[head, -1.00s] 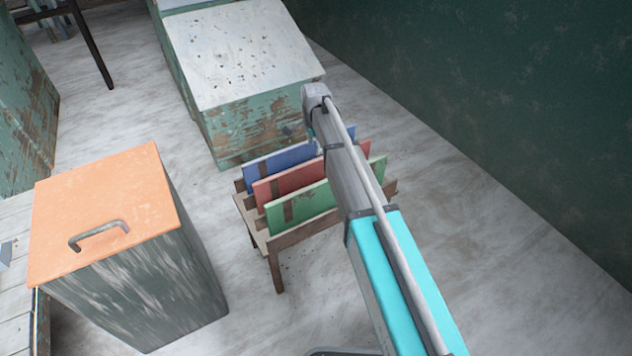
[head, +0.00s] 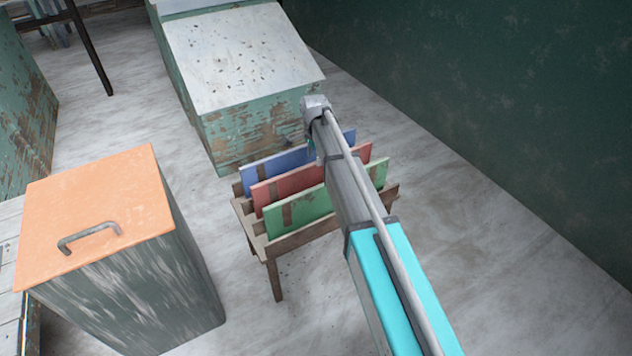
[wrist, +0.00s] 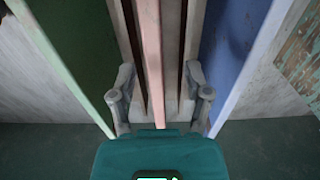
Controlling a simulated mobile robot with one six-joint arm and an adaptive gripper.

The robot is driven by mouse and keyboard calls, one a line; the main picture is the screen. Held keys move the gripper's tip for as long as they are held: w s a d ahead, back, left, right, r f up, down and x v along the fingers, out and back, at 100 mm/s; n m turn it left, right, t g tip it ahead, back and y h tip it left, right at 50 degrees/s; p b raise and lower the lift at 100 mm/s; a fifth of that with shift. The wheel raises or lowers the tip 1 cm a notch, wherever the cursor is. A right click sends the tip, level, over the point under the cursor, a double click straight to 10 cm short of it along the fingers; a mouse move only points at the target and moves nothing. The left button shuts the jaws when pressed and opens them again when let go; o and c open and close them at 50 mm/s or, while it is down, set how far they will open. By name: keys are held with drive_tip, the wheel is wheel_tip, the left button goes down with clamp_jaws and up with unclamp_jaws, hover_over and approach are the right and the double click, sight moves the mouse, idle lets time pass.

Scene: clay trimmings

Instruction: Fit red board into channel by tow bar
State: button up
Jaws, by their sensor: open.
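The red board (head: 290,187) stands upright in a wooden slotted rack (head: 300,236), between a blue board (head: 262,178) and a green board (head: 315,203). In the wrist view the red board's pale top edge (wrist: 150,40) runs down the middle between my fingers. My gripper (wrist: 160,78) is open, one finger on each side of that edge, with gaps showing. The green board (wrist: 45,65) is to the left and the blue board (wrist: 232,60) to the right. My arm hides the right part of the rack in the head view. I cannot make out a tow bar or an empty channel.
A bin with an orange lid and handle (head: 110,205) stands left of the rack. A worn green cabinet with a pale speckled top (head: 235,60) stands behind it. A dark green wall (head: 500,90) is at the right, with bare floor before it.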

sight(315, 169)
drive_tip(key=shift+f, duration=0.1)
drive_tip(key=f+b, duration=0.3)
drive_tip(key=shift+s+d, duration=0.15)
drive_tip(key=shift+s, duration=0.1)
drive_tip(key=shift+f+b, duration=1)
drive_tip(key=shift+b, duration=0.1)
clamp_jaws()
